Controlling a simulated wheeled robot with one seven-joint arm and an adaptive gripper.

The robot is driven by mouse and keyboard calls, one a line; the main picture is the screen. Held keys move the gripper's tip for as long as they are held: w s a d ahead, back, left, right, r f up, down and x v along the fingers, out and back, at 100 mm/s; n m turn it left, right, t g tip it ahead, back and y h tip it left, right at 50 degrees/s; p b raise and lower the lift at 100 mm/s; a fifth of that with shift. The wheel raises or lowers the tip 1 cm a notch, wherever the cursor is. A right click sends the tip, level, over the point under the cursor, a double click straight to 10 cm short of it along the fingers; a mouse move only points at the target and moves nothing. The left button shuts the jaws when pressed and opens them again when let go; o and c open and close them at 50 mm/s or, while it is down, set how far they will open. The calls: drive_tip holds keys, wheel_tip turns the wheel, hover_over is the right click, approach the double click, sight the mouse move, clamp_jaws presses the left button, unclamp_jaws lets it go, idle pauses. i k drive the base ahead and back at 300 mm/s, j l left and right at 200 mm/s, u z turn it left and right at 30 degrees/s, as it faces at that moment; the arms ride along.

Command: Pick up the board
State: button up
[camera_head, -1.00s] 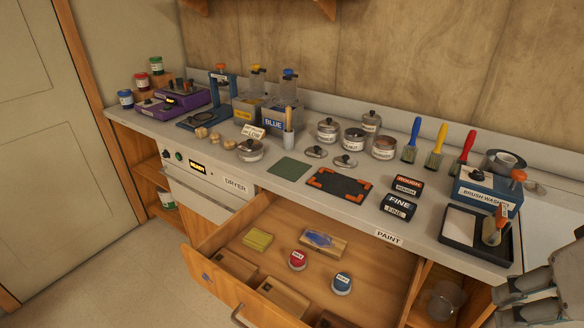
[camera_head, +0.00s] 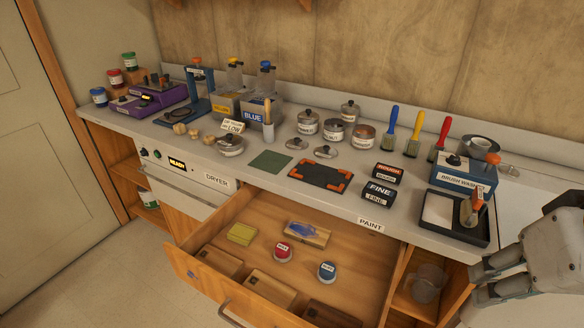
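A small wooden board (camera_head: 307,235) with a blue mark on its top lies flat toward the back of the open drawer (camera_head: 360,262). Several plain wooden blocks (camera_head: 269,288) lie along the drawer's front; I cannot tell whether any of them also counts as a board. My gripper (camera_head: 477,284) is at the right edge, in front of the counter and right of the drawer. Its two fingers are apart with nothing between them. It is well away from the marked board and touches nothing that I can see.
The counter above bears a black mat with orange corners (camera_head: 320,176), a tray (camera_head: 455,232) and brushes. A glass jar (camera_head: 427,283) stands in the right shelf.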

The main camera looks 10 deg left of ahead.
sight(280, 294)
drive_tip(key=i+l+u, duration=0.15)
drive_tip(key=l+u, duration=0.25)
drive_tip(key=l, duration=0.15)
drive_tip(key=l+u, duration=0.4)
drive_tip(key=l, duration=0.15)
drive_tip(key=l+u, duration=0.4)
drive_tip(key=l, duration=0.2)
drive_tip(key=i, duration=0.05)
